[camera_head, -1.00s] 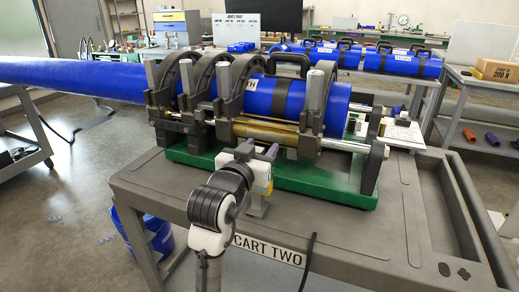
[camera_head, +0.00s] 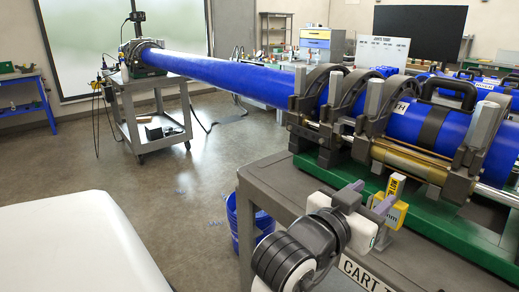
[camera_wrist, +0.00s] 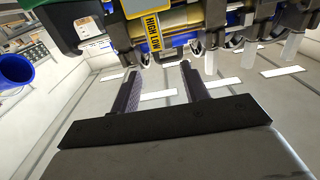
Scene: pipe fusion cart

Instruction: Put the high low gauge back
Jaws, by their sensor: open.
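The high low gauge (camera_head: 394,188) is a small yellow tool with a dark-lettered label. It stands upright near the front edge of the cart, in front of the green base. A grey support (camera_head: 383,239) shows below it. In the wrist view its yellow "HIGH LOW" label (camera_wrist: 153,28) is beyond my fingertips and apart from them. My gripper (camera_head: 368,197) is open, with its two fingers near the gauge in the head view. In the wrist view the space between the fingers (camera_wrist: 160,80) is empty. My wrist hides part of the cart top.
The pipe clamp machine (camera_head: 375,105) holds a long blue pipe (camera_head: 230,72) right behind the gauge. The cart (camera_head: 268,180) has a "CART TWO" sign in front. A blue bucket (camera_head: 240,225) stands on the floor at left. Open floor lies further left.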

